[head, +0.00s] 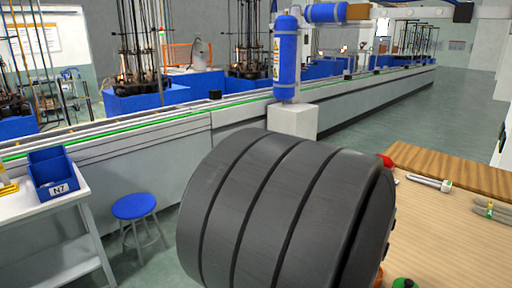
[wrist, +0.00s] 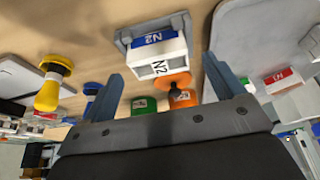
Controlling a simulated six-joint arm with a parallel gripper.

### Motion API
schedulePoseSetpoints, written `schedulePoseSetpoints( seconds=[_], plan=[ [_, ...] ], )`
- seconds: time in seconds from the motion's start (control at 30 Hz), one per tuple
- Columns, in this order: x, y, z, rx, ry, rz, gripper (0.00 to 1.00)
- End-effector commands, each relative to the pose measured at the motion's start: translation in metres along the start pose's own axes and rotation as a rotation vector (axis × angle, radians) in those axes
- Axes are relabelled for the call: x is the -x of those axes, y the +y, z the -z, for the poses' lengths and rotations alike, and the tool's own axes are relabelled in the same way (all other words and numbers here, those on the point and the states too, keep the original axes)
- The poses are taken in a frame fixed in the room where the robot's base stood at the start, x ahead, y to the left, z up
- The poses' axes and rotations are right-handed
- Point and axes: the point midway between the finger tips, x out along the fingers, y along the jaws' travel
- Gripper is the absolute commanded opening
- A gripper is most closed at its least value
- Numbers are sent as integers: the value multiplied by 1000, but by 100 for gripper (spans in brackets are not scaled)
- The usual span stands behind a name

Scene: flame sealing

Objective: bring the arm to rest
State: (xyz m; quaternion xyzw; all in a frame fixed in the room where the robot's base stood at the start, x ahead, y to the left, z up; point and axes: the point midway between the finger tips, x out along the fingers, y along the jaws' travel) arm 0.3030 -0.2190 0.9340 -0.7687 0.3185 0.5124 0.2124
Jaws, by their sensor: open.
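My gripper (wrist: 162,66) shows in the wrist view with its two blue-grey fingers spread wide apart. It is open, and nothing is clasped between the fingers. A white block labelled N2 (wrist: 158,58) appears between and beyond the fingertips, seated at a grey holder (wrist: 124,40) on the wooden surface. I cannot tell how far the fingers are from it. In the head view a large dark grey ribbed part of my own arm fills the lower middle and hides part of the table. My gripper is not visible there.
The wooden table (head: 450,240) at right carries a clear tube-like item (head: 428,182) and a red item (head: 386,161). The wrist view shows a yellow-topped item (wrist: 50,85), an orange item (wrist: 181,97) and a green one (wrist: 143,105). A blue stool (head: 134,206) stands at left.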

Motion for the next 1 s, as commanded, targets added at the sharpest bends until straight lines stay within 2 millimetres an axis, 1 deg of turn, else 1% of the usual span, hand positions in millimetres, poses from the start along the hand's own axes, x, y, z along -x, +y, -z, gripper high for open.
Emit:
schedulePoseSetpoints(
  seconds=[0.57, 1.0],
  plan=[
    [63, 0, 1, 1, 9, 2, 87],
    [118, 0, 0, 0, 13, 4, 87]
  ],
)
